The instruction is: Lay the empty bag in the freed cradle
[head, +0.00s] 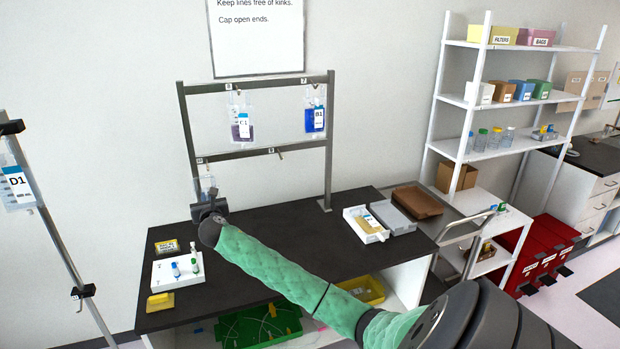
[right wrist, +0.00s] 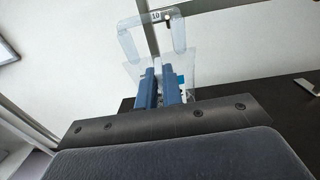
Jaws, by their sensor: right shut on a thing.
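My right gripper (head: 207,205) is at the left end of the lower bar of the rack, above the back of the dark bench. It is shut on a clear bag (head: 208,184) that looks empty. In the right wrist view the two blue fingers (right wrist: 158,88) pinch the bag (right wrist: 133,52). Its upper loop reaches up to the spot labelled 10 (right wrist: 157,17); I cannot tell whether it still hangs on the hook. My left gripper is out of view.
Bags C1 (head: 243,127) and B1 (head: 315,118) hang from the rack's upper bar. Bag D1 (head: 17,184) hangs on a pole at the left. A white tube block (head: 178,271) stands at the bench's left, and a brown tray (head: 417,203) at its right. The bench middle is clear.

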